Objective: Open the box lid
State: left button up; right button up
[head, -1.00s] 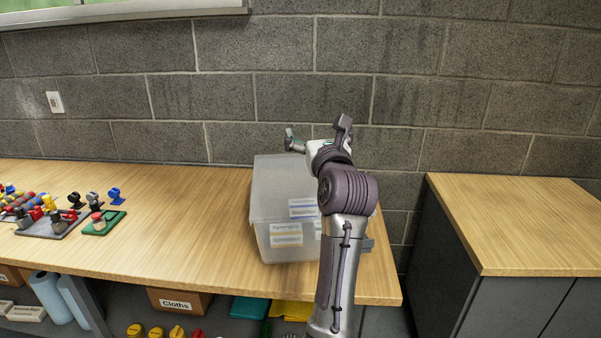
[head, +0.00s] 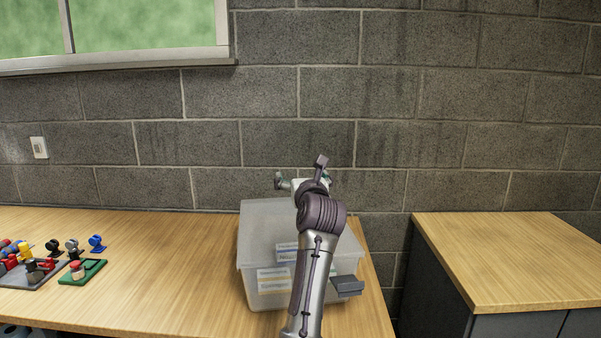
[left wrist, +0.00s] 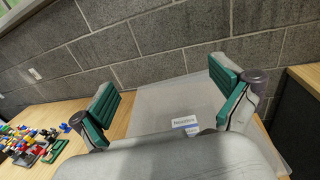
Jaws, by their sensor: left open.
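A translucent plastic box (head: 252,285) with white labels stands on the wooden bench. Its pale lid (head: 262,222) lies flat on top and looks closed. My left gripper (head: 300,172) is at the far edge of the lid, past its middle, fingers spread and empty. My left forearm hides part of the box's front and right. In the left wrist view, the gripper (left wrist: 165,88) shows two green-padded fingers wide apart, with the lid (left wrist: 160,107) beyond and below them. I cannot tell whether a finger touches the lid. My right gripper is out of view.
A block wall (head: 400,130) rises behind the bench (head: 170,260). Small coloured parts on a grey tray (head: 35,277) and a green tray (head: 88,273) lie at the left. A separate wood-topped cabinet (head: 500,255) stands right, across a gap.

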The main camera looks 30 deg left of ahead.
pick_arm(q)
jog(key=shift+x, duration=0.9)
jog(key=shift+c, duration=0.3)
grip_shut()
jog(key=c, duration=1.8)
grip_release()
jog(key=o, duration=1.9)
jog(key=shift+c, duration=0.2)
